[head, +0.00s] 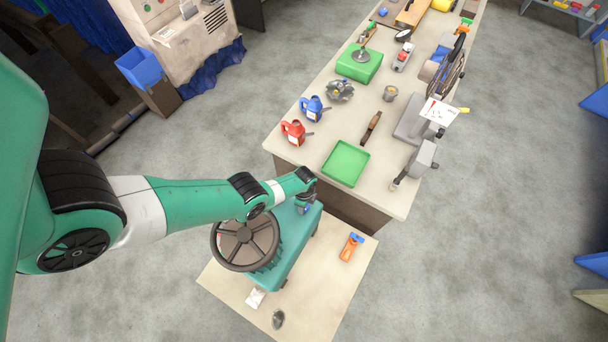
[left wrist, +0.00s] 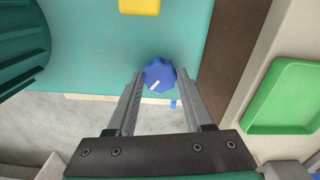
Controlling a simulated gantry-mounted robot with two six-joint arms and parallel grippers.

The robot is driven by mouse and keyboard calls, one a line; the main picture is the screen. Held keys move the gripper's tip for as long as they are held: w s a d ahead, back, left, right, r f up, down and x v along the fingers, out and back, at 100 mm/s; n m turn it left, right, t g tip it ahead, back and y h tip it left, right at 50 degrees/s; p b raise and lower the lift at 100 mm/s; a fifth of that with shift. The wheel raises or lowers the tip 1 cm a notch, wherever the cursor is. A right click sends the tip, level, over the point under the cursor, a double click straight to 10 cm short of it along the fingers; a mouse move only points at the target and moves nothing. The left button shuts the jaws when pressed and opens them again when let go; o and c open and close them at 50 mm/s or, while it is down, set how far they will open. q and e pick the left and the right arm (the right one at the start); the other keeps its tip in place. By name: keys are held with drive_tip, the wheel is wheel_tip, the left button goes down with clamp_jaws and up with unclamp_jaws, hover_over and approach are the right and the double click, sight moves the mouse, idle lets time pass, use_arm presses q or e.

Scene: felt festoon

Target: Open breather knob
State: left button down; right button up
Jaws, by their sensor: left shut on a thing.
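The blue breather knob (left wrist: 159,73) is a lobed disc on the teal machine housing (left wrist: 105,45). A short white line on it points toward the lower left. My left gripper (left wrist: 160,82) has its two grey fingers on either side of the knob, shut on it. In the head view my left gripper (head: 307,200) is at the far right end of the teal machine (head: 298,240), and the knob (head: 305,210) is partly hidden by it. My right gripper is in neither view.
A brown handwheel (head: 245,243) is on the machine's left side. A yellow part (left wrist: 139,6) is near the knob. An orange and blue tool (head: 351,247) lies on the low platform (head: 325,285).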

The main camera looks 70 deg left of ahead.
use_arm(q)
drive_tip(key=shift+m, duration=0.9)
drive_tip(key=shift+c, duration=1.4)
unclamp_jaws()
